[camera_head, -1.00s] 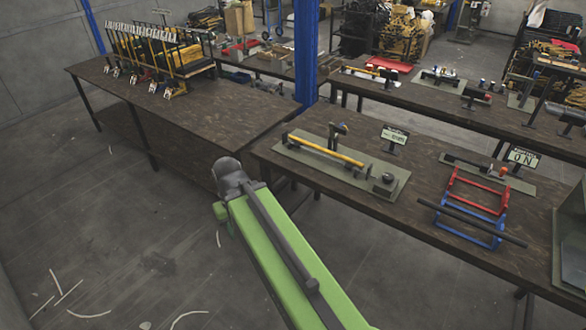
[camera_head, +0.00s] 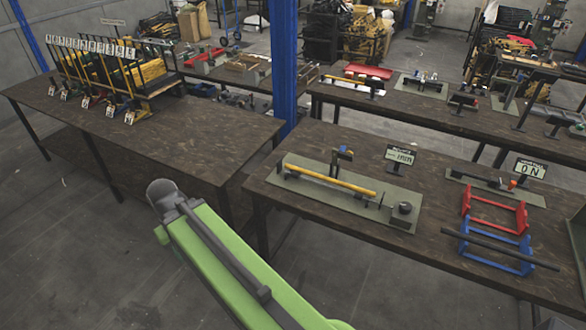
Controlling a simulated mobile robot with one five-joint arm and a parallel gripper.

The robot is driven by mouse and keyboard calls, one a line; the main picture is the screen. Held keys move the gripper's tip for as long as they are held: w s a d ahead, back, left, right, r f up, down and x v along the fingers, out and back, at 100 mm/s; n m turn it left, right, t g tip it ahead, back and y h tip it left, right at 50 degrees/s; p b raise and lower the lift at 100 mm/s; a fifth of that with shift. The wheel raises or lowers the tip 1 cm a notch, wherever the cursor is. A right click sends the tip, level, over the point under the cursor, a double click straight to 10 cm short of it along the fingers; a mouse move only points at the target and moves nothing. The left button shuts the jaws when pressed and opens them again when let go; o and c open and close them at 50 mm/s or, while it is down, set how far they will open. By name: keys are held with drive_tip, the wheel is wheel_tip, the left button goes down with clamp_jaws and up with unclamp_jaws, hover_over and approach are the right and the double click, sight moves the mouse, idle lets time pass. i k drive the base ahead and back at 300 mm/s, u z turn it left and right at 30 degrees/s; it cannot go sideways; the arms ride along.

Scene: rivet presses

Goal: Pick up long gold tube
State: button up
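A long gold tube (camera_head: 330,180) lies across the rivet press on a grey-green plate (camera_head: 399,219), on the right-hand workbench. A small upright grey part with a blue piece (camera_head: 342,154) stands behind the tube. More yellow tubes (camera_head: 150,72) stand in a labelled rack on the left workbench; their lengths are hard to tell. My green arm comes in from the bottom and ends in a grey rounded joint at the left, short of the benches. My gripper's fingers do not show.
Red (camera_head: 494,210) and blue (camera_head: 495,249) stands, with a dark rod on the blue one, occupy the right of the near bench (camera_head: 350,236). A blue post (camera_head: 284,65) rises between the benches. The left bench (camera_head: 205,130) has clear surface at its front right.

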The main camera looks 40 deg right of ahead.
sight(371, 193)
drive_tip(key=u, duration=0.05)
drive_tip(key=i, duration=1.1)
drive_tip(key=z, duration=0.15)
